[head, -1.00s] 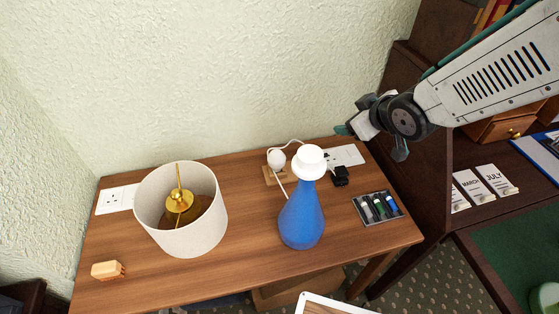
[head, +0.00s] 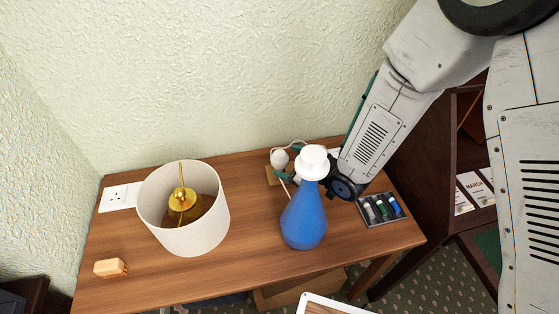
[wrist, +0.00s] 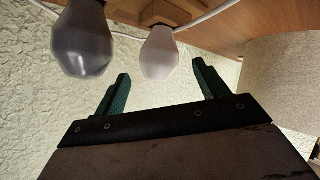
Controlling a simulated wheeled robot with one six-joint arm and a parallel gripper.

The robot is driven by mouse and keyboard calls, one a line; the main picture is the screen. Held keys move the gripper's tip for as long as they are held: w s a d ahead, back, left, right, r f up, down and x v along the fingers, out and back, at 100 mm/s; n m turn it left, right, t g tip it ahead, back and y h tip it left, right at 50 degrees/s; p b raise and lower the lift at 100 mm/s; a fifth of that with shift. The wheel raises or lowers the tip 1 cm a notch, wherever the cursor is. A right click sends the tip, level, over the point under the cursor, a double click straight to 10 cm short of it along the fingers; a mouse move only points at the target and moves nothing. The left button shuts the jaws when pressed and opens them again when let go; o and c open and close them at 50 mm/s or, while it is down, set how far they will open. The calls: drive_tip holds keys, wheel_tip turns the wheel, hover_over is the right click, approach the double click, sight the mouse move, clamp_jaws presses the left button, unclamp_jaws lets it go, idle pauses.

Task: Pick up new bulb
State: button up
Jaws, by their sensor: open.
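A white bulb (head: 279,158) stands on a small wooden holder at the back of the table. In the wrist view the white bulb (wrist: 158,54) appears between my two teal fingertips, with a gap on each side. A darker grey bulb (wrist: 82,42) hangs beside it in that view, outside my fingers; I cannot pick it out in the head view. My gripper (wrist: 161,80) is open and empty. In the head view my gripper (head: 291,162) reaches in from the right, mostly hidden behind the white top of the blue lamp base (head: 304,215).
The blue lamp base stands close in front of my gripper. A cream lampshade (head: 205,230) with gold inside stands left on the table (head: 250,265). A battery tray (head: 381,209) lies right. A small wooden block (head: 110,268) lies front left. The textured wall (head: 200,80) is close behind.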

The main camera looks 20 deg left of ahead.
sight(276, 157)
drive_tip(key=x, duration=0.6)
drive_tip(key=shift+w+a+f, duration=0.1)
drive_tip(key=shift+w+a, duration=0.1)
drive_tip(key=shift+a, duration=0.1)
drive_tip(key=c, duration=1)
